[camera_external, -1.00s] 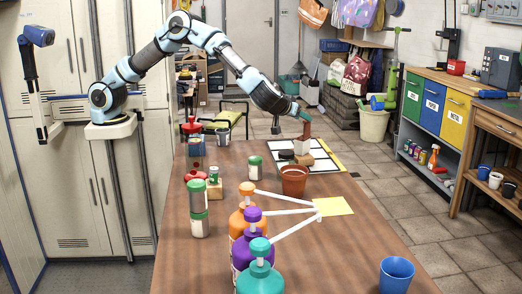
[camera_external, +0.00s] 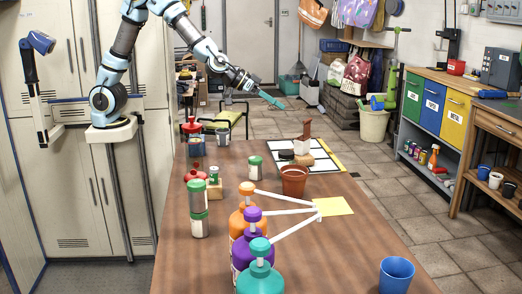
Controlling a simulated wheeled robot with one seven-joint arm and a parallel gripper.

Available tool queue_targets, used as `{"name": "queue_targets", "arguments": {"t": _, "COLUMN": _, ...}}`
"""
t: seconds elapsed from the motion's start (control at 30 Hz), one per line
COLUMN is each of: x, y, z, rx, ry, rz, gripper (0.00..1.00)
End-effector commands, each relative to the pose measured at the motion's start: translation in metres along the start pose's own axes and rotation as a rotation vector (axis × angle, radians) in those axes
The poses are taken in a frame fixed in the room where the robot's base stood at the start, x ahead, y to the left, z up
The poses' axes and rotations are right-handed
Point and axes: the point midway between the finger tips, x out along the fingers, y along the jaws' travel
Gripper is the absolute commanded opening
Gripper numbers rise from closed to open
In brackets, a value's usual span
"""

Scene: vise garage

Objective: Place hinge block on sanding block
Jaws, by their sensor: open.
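A small stack stands on the white black-edged sheet near the far end of the table. A reddish-brown upright piece (camera_external: 307,129) sits on top of a pale grey-white block (camera_external: 301,146). A tan block (camera_external: 305,159) lies low beside or under the pale block; the contact is too small to tell. Which of these pieces is the hinge block and which the sanding block is not clear at this size. My gripper (camera_external: 272,99) is open and empty, up and left of the stack, clear of it.
A dark round piece (camera_external: 286,155) lies just left of the stack. A terracotta pot (camera_external: 293,181) stands in front of it. Pump bottles (camera_external: 252,228), green-lidded jars (camera_external: 199,212) and a yellow sheet (camera_external: 334,206) are nearer. A blue cup (camera_external: 396,275) stands front right.

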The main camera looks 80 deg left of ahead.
Motion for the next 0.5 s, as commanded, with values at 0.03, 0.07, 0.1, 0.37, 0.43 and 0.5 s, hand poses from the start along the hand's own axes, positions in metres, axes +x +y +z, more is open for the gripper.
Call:
{"name": "queue_targets", "arguments": {"t": 0.03, "x": -0.023, "y": -0.02, "z": 0.029, "rx": 0.034, "ry": -0.104, "rz": 0.023, "gripper": 0.46}}
{"name": "queue_targets", "arguments": {"t": 0.07, "x": -0.037, "y": -0.033, "z": 0.05, "rx": 0.054, "ry": -0.178, "rz": 0.033, "gripper": 0.46}}
{"name": "queue_targets", "arguments": {"t": 0.1, "x": -0.057, "y": -0.049, "z": 0.079, "rx": 0.075, "ry": -0.279, "rz": 0.038, "gripper": 0.46}}
{"name": "queue_targets", "arguments": {"t": 0.37, "x": -0.172, "y": -0.137, "z": 0.204, "rx": 0.137, "ry": -0.734, "rz": -0.055, "gripper": 0.46}}
{"name": "queue_targets", "arguments": {"t": 0.43, "x": -0.19, "y": -0.149, "z": 0.219, "rx": 0.143, "ry": -0.793, "rz": -0.079, "gripper": 0.46}}
{"name": "queue_targets", "arguments": {"t": 0.5, "x": -0.2, "y": -0.156, "z": 0.228, "rx": 0.147, "ry": -0.829, "rz": -0.094, "gripper": 0.46}}
